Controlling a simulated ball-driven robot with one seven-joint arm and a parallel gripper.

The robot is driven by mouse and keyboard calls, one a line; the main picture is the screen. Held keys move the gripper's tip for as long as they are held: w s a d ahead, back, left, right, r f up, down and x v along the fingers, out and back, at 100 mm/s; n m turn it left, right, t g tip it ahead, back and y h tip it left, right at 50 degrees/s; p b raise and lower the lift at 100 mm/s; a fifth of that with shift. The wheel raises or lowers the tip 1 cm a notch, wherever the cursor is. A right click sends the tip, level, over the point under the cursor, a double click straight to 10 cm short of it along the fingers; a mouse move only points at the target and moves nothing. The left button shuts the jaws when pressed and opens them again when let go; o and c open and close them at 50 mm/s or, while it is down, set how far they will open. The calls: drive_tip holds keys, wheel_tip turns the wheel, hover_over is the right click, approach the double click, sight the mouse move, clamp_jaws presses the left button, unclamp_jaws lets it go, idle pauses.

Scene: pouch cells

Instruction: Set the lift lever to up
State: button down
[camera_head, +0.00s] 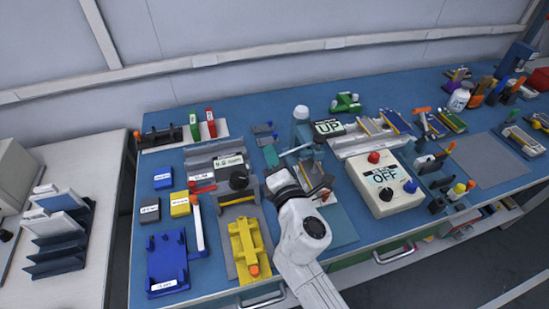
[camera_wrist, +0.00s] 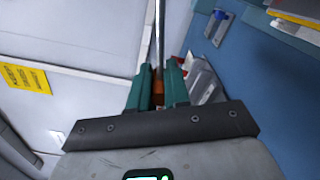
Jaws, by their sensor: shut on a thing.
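The lift lever is a thin metal rod (camera_wrist: 161,38) with an orange-brown grip between my fingers in the wrist view. In the head view the pale rod (camera_head: 296,150) runs from my fingers towards a grey-blue post device (camera_head: 302,128). A sign (camera_head: 328,127) on that device reads "UP". My gripper (camera_wrist: 158,82) has green fingers and is shut on the lever's grip. In the head view my gripper (camera_head: 271,157) is partly hidden by my own wrist, so the lever's grip end does not show there.
A beige control box (camera_head: 390,186) reading "OFF" stands right of my arm. A yellow fixture (camera_head: 246,248) and a blue tray (camera_head: 170,262) are at the front left. Holders and tools crowd the blue bench. A grey mat (camera_head: 480,162) at the right is clear.

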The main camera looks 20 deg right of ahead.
wheel_tip(320, 180, up, 3)
drive_tip(key=m, duration=0.3)
drive_tip(key=shift+a+f+m, duration=0.1)
drive_tip(key=shift+m, duration=0.3)
drive_tip(key=shift+d+r+m+p, duration=0.2)
drive_tip(key=shift+r+m, duration=0.3)
drive_tip(key=shift+m, duration=0.25)
drive_tip(key=shift+d+r+m+p, duration=0.15)
drive_tip(key=shift+r+m, duration=0.3)
drive_tip(key=shift+m, duration=0.3)
drive_tip(key=shift+a, duration=0.1)
drive_tip(key=c, duration=1.1)
unclamp_jaws()
drive_tip(key=shift+s+f, duration=0.1)
drive_tip(key=shift+s, duration=0.4)
drive_tip(key=s+b, duration=0.1)
drive_tip(key=s, duration=0.9)
drive_tip(key=shift+a+b, duration=0.35)
drive_tip(key=shift+b, duration=0.05)
drive_tip(key=shift+w, duration=0.1)
